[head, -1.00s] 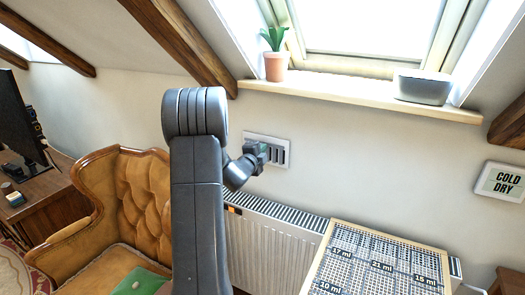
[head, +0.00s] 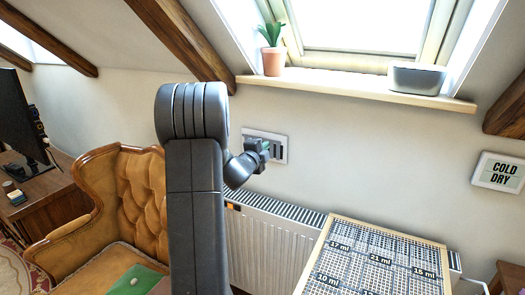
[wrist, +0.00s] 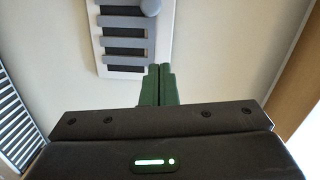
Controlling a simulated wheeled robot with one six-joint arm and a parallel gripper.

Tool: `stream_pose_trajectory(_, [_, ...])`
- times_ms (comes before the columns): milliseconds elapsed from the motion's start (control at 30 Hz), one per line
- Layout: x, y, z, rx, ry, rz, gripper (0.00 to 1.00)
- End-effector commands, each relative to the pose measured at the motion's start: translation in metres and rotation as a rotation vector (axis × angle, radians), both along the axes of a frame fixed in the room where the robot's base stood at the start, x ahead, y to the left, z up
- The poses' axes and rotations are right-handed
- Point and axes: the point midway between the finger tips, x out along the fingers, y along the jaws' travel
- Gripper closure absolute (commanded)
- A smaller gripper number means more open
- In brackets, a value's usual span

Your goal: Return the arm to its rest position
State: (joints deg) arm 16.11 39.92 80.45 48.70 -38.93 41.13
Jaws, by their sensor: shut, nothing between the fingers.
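My gripper (head: 264,147) is at the end of my dark grey arm, in front of a wall panel (head: 279,154) with dark slots. In the wrist view its two green fingers (wrist: 158,84) are shut together with nothing between them. The panel (wrist: 97,50) fills the upper left of the wrist view, with grey bars across it and a round grey knob (wrist: 150,8) at its top right. The fingertips appear just below the panel's right side; I cannot tell whether they touch it.
A white radiator (head: 262,255) stands below the panel. A gridded board (head: 375,265) is at lower right. A tufted armchair (head: 138,190) is at left. The sill (head: 345,88) above holds a potted plant (head: 272,60) and a grey box (head: 417,78). A sign (head: 499,172) hangs at right.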

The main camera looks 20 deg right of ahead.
Motion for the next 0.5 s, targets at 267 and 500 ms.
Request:
stream_pose_trajectory(267, [-0.040, 0.039, 0.000, 0.000, 0.000, 0.000, 1.00])
stream_pose_trajectory(500, [-0.054, 0.052, 0.002, 0.001, 0.000, -0.002, 1.00])
